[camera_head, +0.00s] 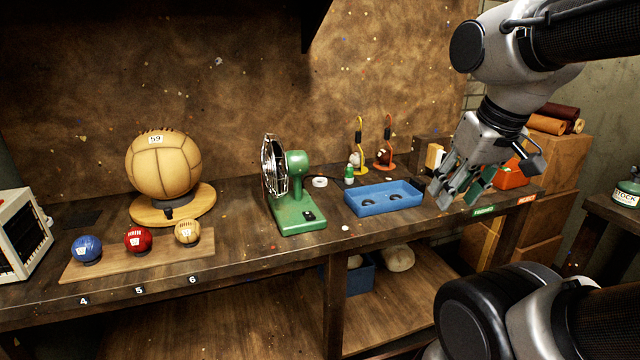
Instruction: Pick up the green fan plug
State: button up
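The green fan (295,195) stands on the workbench near the middle, with its wire cage facing left and a dark switch on its base. I cannot make out its plug. A thin dark line, possibly its cord, runs along the bench to the right of the base. My gripper (456,196) points down over the right part of the bench, beyond the blue tray. Its fingers look spread apart, with nothing visible between them. My gripper and arm hide part of the bench there.
The blue tray (352,204) holds dark round items. Yellow and orange stands (384,162) are behind it. A large tan ball (163,165) and small balls sit left. An orange bin (512,176) and a green one, partly hidden, lie behind my gripper. Bench space before the tray is mostly clear.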

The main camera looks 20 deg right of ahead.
aim_at(349, 177)
jog(key=i+l, duration=0.5)
jog(key=i+l+u, duration=0.15)
jog(key=i+l, duration=0.3)
jog(key=l, duration=0.2)
